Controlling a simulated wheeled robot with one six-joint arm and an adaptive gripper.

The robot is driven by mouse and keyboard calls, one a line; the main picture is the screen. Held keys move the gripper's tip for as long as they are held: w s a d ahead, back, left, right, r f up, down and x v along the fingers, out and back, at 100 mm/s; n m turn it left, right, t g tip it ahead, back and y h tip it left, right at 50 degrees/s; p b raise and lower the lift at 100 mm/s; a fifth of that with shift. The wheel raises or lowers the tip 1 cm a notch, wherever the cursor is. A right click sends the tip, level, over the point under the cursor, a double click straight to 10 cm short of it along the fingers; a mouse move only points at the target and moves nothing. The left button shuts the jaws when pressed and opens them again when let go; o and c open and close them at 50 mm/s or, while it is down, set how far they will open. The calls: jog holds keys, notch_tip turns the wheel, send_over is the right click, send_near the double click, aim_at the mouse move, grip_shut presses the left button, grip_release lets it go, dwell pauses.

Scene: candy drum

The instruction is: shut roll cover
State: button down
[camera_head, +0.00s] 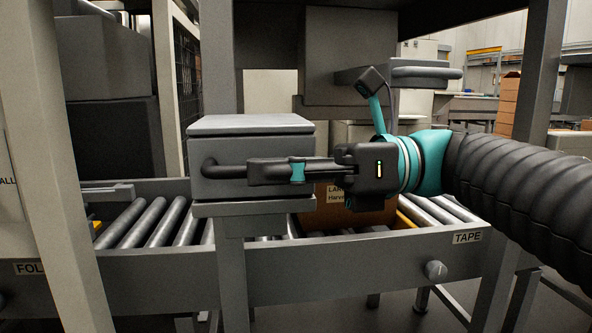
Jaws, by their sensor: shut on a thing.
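The roll cover seems to be the grey box-like housing (250,125) with a flat top, on a grey post in front of the conveyor. A dark bar handle (211,170) sticks out from its front face. My gripper (254,172) reaches in from the right, level, and is shut on this handle. The fingers hide the handle's right part and some of the front face. The top lies flat, but I cannot tell from this view whether the cover is fully closed.
A roller conveyor (350,259) with "FOLD" and "TAPE" labels runs behind the post. A brown carton (345,217) sits on it behind my gripper. A grey upright (55,160) stands at the left, another frame post (530,110) at the right. A grey arm-like part (425,72) hangs above.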

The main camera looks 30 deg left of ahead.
jog(key=shift+w+r, duration=0.1)
jog(key=shift+r, duration=0.1)
jog(key=c, duration=1.4)
grip_release()
jog(key=shift+f, duration=0.1)
jog(key=shift+c, duration=0.2)
jog(key=shift+d, duration=0.1)
jog(key=v, duration=0.7)
jog(key=shift+d, duration=0.15)
jog(key=shift+w, duration=0.2)
